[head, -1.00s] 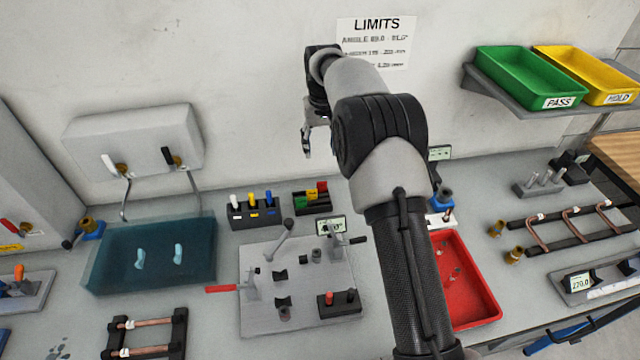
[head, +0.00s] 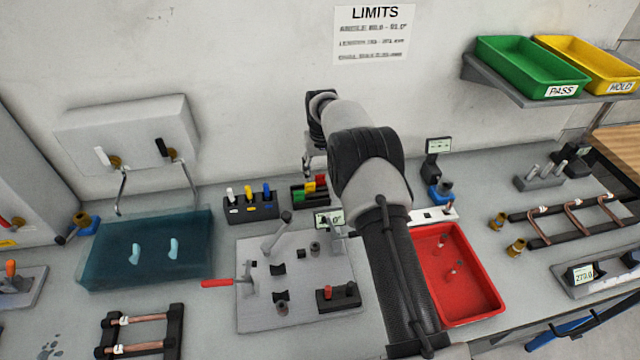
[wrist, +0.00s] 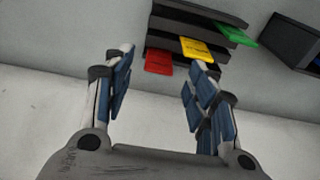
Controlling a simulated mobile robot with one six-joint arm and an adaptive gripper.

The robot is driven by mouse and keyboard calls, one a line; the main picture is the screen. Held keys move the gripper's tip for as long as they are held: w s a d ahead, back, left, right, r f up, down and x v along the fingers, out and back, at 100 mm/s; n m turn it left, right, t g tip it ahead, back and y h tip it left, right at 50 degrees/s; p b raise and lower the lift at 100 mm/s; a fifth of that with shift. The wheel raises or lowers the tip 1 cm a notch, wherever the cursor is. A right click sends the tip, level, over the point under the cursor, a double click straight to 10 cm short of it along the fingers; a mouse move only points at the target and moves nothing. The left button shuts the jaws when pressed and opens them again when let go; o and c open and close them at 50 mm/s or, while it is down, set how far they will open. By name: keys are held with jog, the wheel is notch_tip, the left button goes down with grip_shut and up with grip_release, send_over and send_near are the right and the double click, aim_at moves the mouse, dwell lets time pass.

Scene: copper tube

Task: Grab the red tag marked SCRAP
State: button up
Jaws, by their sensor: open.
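The red tag (wrist: 159,62) sticks out of a black slotted rack (wrist: 198,22), beside a yellow tag (wrist: 196,47) and a green tag (wrist: 237,35). Its lettering cannot be read. In the head view the red tag (head: 321,181) is at the back of the small rack near the wall. My gripper (head: 308,173) is open and empty, close to the rack on its wall side. In the wrist view the red tag appears in the gap between the two blue-padded fingers, just beyond their tips. I see no contact.
A black holder (head: 251,208) with white, yellow and blue pieces stands left of the rack. A grey fixture plate (head: 262,315) with clamps lies in front. A red tray (head: 425,240) is to the right. The wall (head: 250,60) is close behind my gripper.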

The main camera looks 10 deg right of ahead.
aim_at(320, 182)
jog(key=f, duration=0.3)
jog(key=shift+w, duration=0.3)
jog(key=shift+c, duration=0.3)
jog(key=c, duration=0.7)
